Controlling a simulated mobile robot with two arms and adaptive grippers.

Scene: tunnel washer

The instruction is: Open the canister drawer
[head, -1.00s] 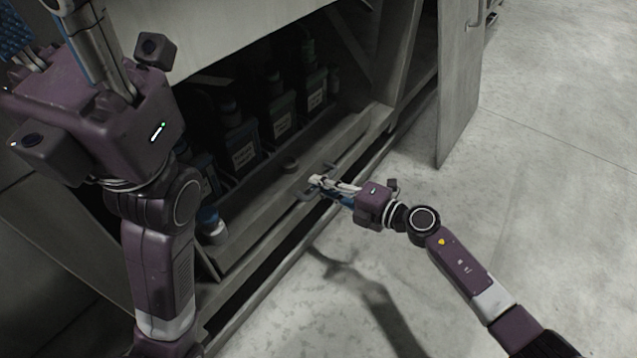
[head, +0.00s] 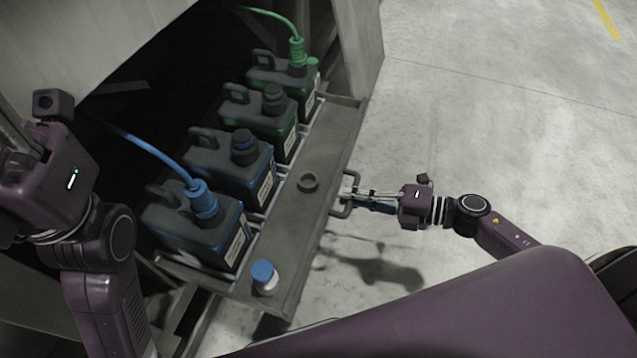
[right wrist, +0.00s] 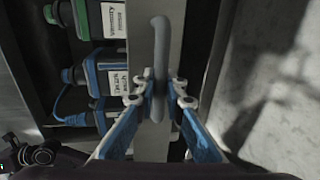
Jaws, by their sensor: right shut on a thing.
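The canister drawer (head: 318,215) stands pulled out from the dark machine bay, with several dark canisters (head: 232,170) in a row in it. Its bar handle (head: 349,183) is on the front face; it also shows in the right wrist view (right wrist: 158,50). My right gripper (head: 350,195) is shut on the handle, with its blue fingers on either side of the bar in the right wrist view (right wrist: 157,92). My left arm is at the left of the head view, and its fingertips are out of frame.
A blue hose (head: 150,148) and a green hose (head: 275,20) run to canisters. The grey floor (head: 480,110) at the right is clear.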

